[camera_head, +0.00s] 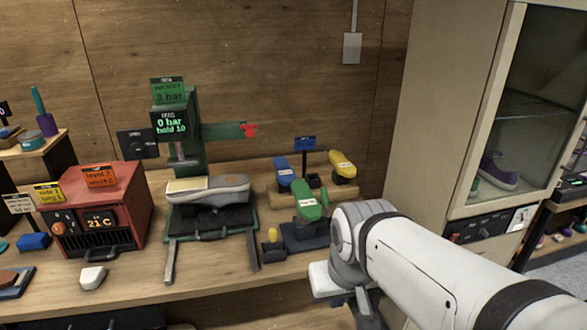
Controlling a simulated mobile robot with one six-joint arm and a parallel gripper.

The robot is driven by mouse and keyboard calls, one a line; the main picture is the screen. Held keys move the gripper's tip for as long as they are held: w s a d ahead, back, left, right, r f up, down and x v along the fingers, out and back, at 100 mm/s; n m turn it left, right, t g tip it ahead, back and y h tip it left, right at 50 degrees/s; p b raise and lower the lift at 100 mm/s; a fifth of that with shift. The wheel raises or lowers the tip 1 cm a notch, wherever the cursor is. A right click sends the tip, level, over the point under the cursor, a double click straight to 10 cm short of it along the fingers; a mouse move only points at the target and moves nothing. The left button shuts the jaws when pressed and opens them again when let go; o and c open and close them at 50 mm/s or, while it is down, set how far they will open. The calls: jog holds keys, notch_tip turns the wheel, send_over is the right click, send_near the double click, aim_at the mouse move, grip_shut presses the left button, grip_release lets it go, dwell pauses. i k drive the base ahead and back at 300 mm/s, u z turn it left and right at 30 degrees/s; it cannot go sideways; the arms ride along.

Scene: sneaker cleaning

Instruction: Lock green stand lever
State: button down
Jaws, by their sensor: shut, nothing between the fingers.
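The green press stand (190,120) stands upright at the back of the bench, left of the middle. Its green lever (222,131) points out to the right, roughly level, with a red knob (249,131) at its tip. My gripper (366,305) is at the bottom, right of the middle, partly hidden by my arm. It is shut and empty, well away from the lever, low by the bench's front edge.
A red heater box (100,210) stands at left. A tall cabinet (440,110) with a glass door closes off the right. The air above the lever is clear.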

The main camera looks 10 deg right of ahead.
aim_at(325, 198)
jog(key=z, duration=0.05)
jog(key=i, duration=1)
jog(key=u, duration=0.05)
